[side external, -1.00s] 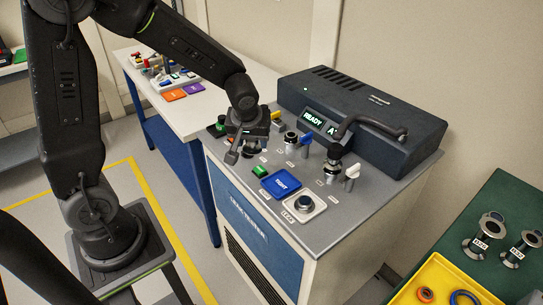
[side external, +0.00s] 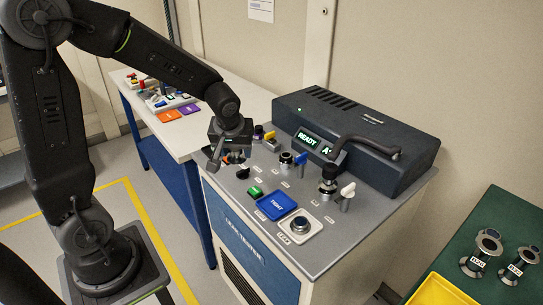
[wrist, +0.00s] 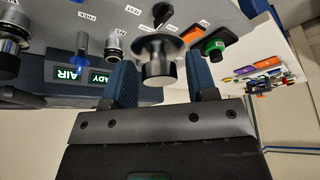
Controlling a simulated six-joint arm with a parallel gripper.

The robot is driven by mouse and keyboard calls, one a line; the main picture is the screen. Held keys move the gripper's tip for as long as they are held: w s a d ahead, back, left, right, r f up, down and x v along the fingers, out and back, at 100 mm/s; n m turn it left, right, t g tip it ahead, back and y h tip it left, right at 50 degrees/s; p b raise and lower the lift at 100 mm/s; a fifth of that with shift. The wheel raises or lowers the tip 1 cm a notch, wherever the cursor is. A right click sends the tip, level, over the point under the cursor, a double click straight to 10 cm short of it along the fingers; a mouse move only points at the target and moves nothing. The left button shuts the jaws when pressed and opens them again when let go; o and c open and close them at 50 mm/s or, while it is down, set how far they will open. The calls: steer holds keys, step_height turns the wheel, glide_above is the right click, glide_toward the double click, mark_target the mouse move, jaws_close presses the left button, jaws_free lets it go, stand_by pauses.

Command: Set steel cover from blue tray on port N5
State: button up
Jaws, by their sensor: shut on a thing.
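My gripper (wrist: 160,78) is shut on a steel piece (wrist: 157,62) with a round flange and a narrower cylindrical end between the blue-padded fingers. In the side external view my gripper (side external: 217,158) is over the far left of the grey console top; the held piece is hard to make out there. The flange appears apart from the console, though the gap is unclear. A blue rectangular tray or plate (side external: 277,205) with white lettering lies bare on the console. Steel ports stand on the console, one of them (wrist: 115,43) left of the held piece.
A dark instrument (side external: 360,125) with a lit READY display and a black handle stands at the console's back. A white square with a round steel fitting (side external: 299,226) is at the front. Flanged fittings (side external: 485,250) and a yellow tray (side external: 440,292) are at right.

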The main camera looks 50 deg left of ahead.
steer(key=r, duration=0.1)
glide_above(286, 155)
steer(key=shift+f, duration=3.35)
steer(key=shift+f, duration=0.6)
steer(key=o, duration=1)
